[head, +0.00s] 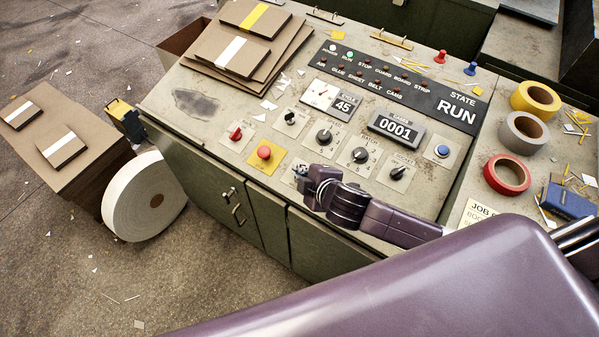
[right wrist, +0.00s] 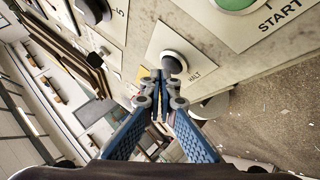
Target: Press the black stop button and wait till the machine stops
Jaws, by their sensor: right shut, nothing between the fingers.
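The black stop button (right wrist: 173,62) sits on a pale plate marked HALT in the right wrist view. My right gripper (right wrist: 158,76) is shut and empty, its tips at the button's near edge; I cannot tell whether they touch it or whether it is pressed in. In the head view my right gripper (head: 301,176) is at the front edge of the sloping control panel (head: 205,125) and hides the button. The state display (head: 457,110) reads RUN and the counter (head: 394,129) reads 0001. My left gripper is not in view.
A green START button (right wrist: 234,3) is close to the stop button. A red button on a yellow plate (head: 264,153), several black knobs and a blue button (head: 442,151) are on the panel. Board stacks (head: 240,48) lie at the back left, tape rolls (head: 535,99) at the right.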

